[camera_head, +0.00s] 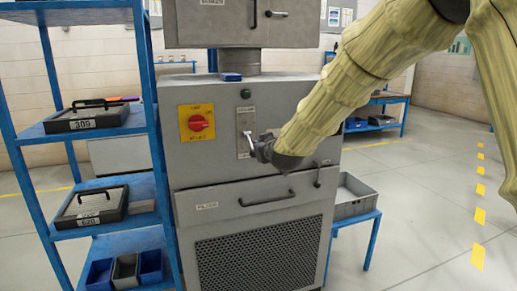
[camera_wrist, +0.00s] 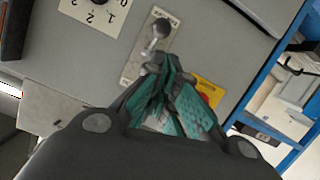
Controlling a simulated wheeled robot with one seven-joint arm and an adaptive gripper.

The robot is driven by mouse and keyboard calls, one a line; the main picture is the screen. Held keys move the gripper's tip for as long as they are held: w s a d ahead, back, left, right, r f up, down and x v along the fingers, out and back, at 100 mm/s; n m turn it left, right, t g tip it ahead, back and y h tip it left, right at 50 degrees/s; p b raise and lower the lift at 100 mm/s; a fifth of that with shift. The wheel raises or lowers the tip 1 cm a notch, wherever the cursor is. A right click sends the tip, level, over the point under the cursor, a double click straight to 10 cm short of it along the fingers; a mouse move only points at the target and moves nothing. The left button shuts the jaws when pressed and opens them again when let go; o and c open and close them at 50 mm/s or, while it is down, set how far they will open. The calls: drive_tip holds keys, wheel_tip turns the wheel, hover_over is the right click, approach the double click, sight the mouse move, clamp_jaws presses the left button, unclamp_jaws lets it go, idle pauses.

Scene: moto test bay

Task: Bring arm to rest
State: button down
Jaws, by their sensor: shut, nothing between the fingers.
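My gripper (camera_head: 257,147) is at the end of my sleeved arm, in front of the grey cabinet (camera_head: 275,105). In the wrist view my gripper (camera_wrist: 162,75) has its teal-padded fingers together, with nothing seen between them. Its tips are close to a silver lever with a round knob (camera_wrist: 161,28) on a pale plate. The lever (camera_head: 248,138) also shows in the head view, just beside the fingertips. I cannot tell whether they touch it.
A drawer handle (camera_head: 267,199) sticks out below my gripper. A blue shelf rack (camera_head: 155,130) stands at left. A grey tray (camera_head: 354,195) stands right of the cabinet. Floor at right is open.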

drive_tip(key=shift+d+f, duration=0.1)
drive_tip(key=shift+d, duration=0.1)
drive_tip(key=s+d+f+m+g+h, duration=0.15)
drive_tip(key=s+d+f, duration=0.35)
drive_tip(key=f, duration=0.8)
drive_tip(key=s+d+f+m+g, duration=0.1)
drive_tip(key=s+d+f+g, duration=0.2)
drive_tip(key=s+f, duration=0.75)
drive_tip(key=s+d+f+m+g+h, duration=0.15)
drive_tip(key=d+f, duration=0.25)
drive_tip(key=f, duration=1.2)
drive_tip(key=s+d+f+m+g, duration=0.1)
drive_tip(key=s+d+f, duration=0.3)
drive_tip(key=s, duration=1)
drive_tip(key=s+d+f+g+h+p, duration=0.1)
drive_tip(key=s+d+f+g, duration=0.3)
drive_tip(key=s+f, duration=0.5)
drive_tip(key=s+d+f+m+g+p, duration=0.1)
drive_tip(key=s+d+f+g, duration=0.2)
drive_tip(key=s, duration=1.7)
wheel_tip(320, 180, down, 3)
drive_tip(key=shift+d+f+m+h, duration=0.2)
drive_tip(key=shift+d+m+h, duration=0.1)
drive_tip(key=shift+d, duration=0.45)
